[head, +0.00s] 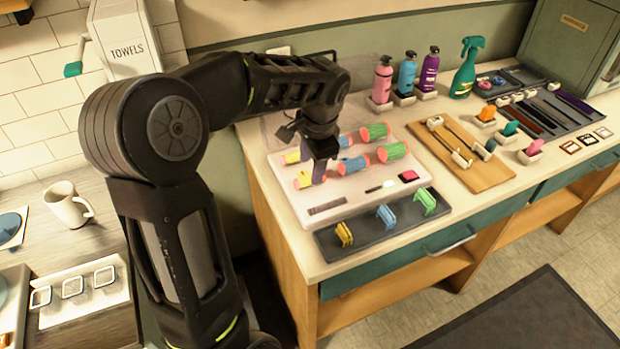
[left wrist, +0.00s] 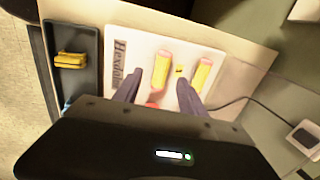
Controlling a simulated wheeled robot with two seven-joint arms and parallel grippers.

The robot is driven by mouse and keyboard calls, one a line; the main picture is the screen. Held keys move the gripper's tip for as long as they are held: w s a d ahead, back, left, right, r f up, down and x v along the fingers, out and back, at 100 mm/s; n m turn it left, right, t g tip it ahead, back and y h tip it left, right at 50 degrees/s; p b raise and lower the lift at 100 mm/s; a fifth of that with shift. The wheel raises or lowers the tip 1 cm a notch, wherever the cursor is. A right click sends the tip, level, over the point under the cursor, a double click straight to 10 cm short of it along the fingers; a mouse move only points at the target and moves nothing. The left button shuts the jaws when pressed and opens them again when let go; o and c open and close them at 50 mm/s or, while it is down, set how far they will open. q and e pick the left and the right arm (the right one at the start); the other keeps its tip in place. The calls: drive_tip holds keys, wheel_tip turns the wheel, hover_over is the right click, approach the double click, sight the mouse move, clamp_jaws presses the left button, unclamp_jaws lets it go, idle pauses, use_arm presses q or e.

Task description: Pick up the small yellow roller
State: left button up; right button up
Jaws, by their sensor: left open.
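Two yellow rollers with pinkish ends lie on the pale tray. The smaller-looking one (head: 292,157) is at the back and also shows in the left wrist view (left wrist: 201,75). The larger-looking one (head: 303,181) is nearer the front, partly hidden by my gripper in the head view; it also shows in the left wrist view (left wrist: 161,70). My left gripper (head: 319,174) is open and points down over the left part of the tray. In the left wrist view its fingertips (left wrist: 159,77) appear either side of the front roller. Neither roller is held.
Blue and green rollers (head: 392,152) lie on the same tray (head: 330,208). A dark tray (head: 375,245) with coloured clips lies in front. Several bottles (head: 407,75) stand behind. A wooden board (head: 478,176) is to the right.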

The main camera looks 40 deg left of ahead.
sight(309, 177)
use_arm(q)
drive_tip(key=p+x, duration=0.1)
drive_tip(key=x, duration=0.4)
drive_tip(key=shift+w+a, duration=0.1)
drive_tip(key=shift+a, duration=0.05)
drive_tip(key=shift+c, duration=0.3)
idle(0.4)
clamp_jaws()
idle(0.3)
